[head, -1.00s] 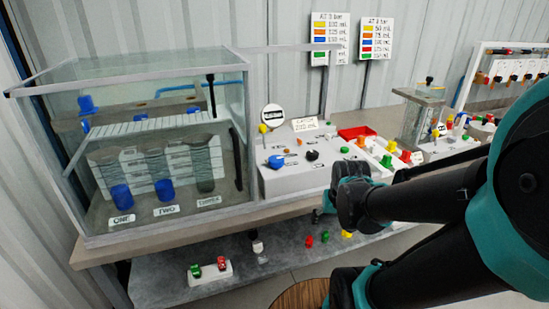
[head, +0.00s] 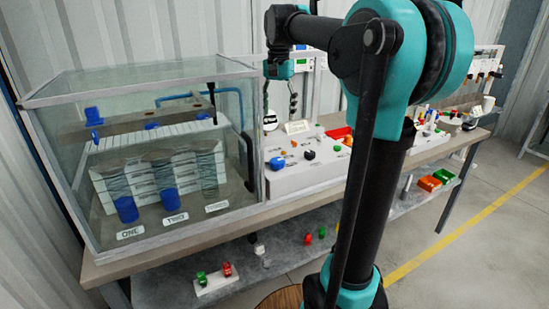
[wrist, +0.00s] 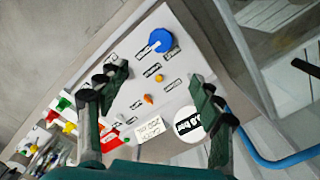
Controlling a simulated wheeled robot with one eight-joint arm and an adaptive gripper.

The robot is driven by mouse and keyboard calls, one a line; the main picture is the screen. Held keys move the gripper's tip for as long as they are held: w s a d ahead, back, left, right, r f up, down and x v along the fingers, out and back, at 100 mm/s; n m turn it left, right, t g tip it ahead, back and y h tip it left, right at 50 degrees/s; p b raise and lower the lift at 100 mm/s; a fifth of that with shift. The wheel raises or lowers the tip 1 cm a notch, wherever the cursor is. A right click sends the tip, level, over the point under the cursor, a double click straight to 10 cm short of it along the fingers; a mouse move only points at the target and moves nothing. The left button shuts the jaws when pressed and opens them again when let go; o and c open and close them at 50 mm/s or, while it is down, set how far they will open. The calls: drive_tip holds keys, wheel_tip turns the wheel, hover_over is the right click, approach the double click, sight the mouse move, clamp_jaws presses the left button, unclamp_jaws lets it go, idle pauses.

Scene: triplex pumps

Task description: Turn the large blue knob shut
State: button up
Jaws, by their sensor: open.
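The large blue knob (head: 277,163) sits at the left front of the white sloped panel (head: 325,176), right of the glass tank. In the wrist view the blue knob (wrist: 161,40) is round, near the top centre, with a pale mark on its left side. My gripper (head: 280,108) is above the rear of the panel in the head view. In the wrist view my gripper (wrist: 158,84) has its fingers spread wide and empty. The knob lies beyond the fingertips, between their directions, and is not touched.
The glass tank (head: 150,145) stands close left of the panel; a blue pipe (wrist: 275,158) shows at right in the wrist view.

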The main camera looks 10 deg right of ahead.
sight(278, 159)
wheel_tip(278, 159, down, 17)
drive_tip(key=shift+r, duration=0.1)
idle(0.4)
drive_tip(key=c, duration=1.2)
